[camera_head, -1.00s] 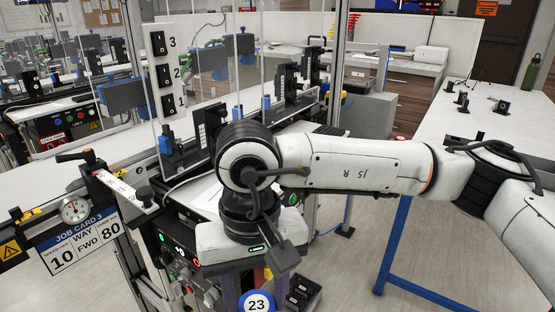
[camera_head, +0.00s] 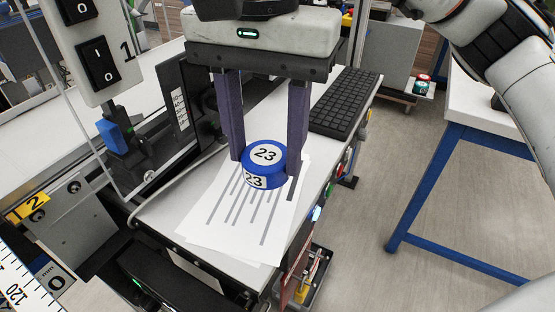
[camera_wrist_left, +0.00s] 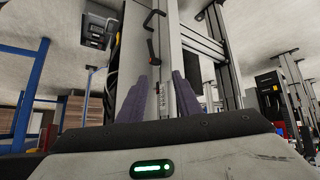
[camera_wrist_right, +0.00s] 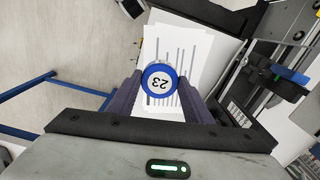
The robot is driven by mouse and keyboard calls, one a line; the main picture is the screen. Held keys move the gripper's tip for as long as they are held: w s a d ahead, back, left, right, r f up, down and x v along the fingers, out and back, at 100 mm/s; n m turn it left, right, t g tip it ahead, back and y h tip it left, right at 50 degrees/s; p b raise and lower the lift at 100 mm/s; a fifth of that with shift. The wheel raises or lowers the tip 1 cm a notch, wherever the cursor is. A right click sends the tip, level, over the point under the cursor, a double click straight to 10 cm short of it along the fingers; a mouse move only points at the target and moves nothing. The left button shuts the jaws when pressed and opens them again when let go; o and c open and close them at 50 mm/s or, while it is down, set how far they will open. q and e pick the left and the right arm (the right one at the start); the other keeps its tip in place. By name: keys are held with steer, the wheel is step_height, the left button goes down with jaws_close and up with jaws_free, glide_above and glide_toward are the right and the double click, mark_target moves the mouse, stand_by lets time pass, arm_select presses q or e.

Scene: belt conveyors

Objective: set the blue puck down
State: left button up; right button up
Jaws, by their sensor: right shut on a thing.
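The blue puck (camera_head: 265,170) has a white top and side label marked 23. It is between the purple fingers of my right gripper (camera_head: 265,167), which is shut on it and points down. The puck is level, over the printed white sheets on the console top; whether it touches them I cannot tell. In the right wrist view the puck (camera_wrist_right: 159,80) sits between the fingertips with the sheets behind it. My left gripper (camera_wrist_left: 160,92) shows only in the left wrist view, its fingers apart with nothing between them.
The printed sheets (camera_head: 215,222) lie on the light console top, beside a black keyboard (camera_head: 343,105). Lit buttons (camera_head: 327,190) line its front edge. A dark upright device with a blue part (camera_head: 113,135) stands left. A blue-legged table (camera_head: 440,160) is at right.

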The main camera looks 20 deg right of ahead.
step_height(320, 180, down, 2)
steer(key=shift+s+f, duration=0.15)
steer(key=shift+f, duration=0.1)
step_height(320, 180, down, 5)
steer(key=shift+r, duration=0.15)
steer(key=shift+f+b, duration=0.35)
steer(key=shift+b, duration=0.2)
steer(key=o, duration=1.2)
steer(key=shift+r, duration=0.1)
steer(key=shift+c, duration=0.2)
arm_select(q)
steer(key=shift+w+f, duration=0.15)
steer(key=shift+f, duration=0.05)
steer(key=shift+a, duration=0.1)
